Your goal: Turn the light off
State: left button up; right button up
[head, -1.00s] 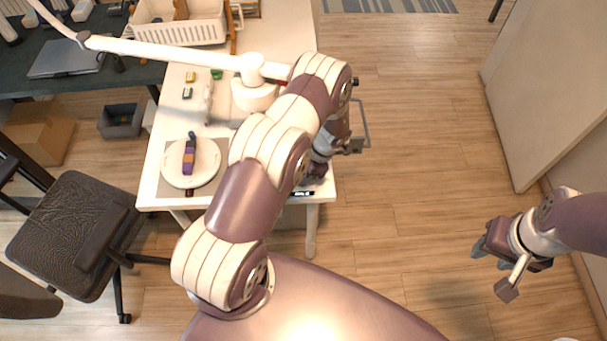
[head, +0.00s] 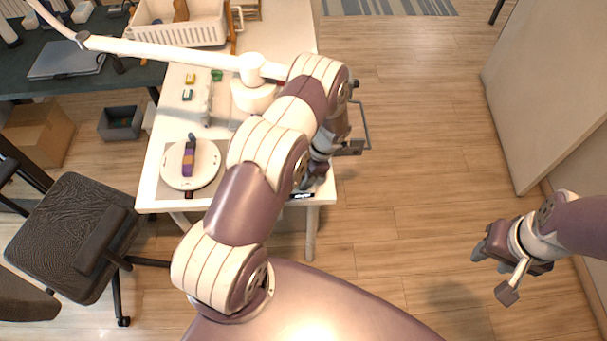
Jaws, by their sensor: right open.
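A white desk lamp stands on the white table; its round base (head: 254,96) is partly behind my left arm, and its long arm (head: 165,52) reaches to the upper left. I cannot make out the lamp's switch or whether it is lit. My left gripper (head: 313,182) is low over the table's right front corner, to the front right of the lamp base. Its fingers are mostly hidden by my own arm, so its opening is unclear. My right gripper (head: 478,254) is open and empty above the floor at the right, far from the lamp.
On the white table (head: 152,190), a round white board (head: 205,170) carries a purple cord piece (head: 188,155). A white basket (head: 180,32) stands at the back. A dark chair (head: 75,225) is at the left. A pale panel (head: 540,95) stands at the right. The floor between is clear.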

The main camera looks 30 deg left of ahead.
pick_arm(q)
jog(key=b+v, duration=0.3)
jog(key=v, duration=0.9)
jog(key=shift+r, duration=0.3)
jog(key=shift+w+d, duration=0.1)
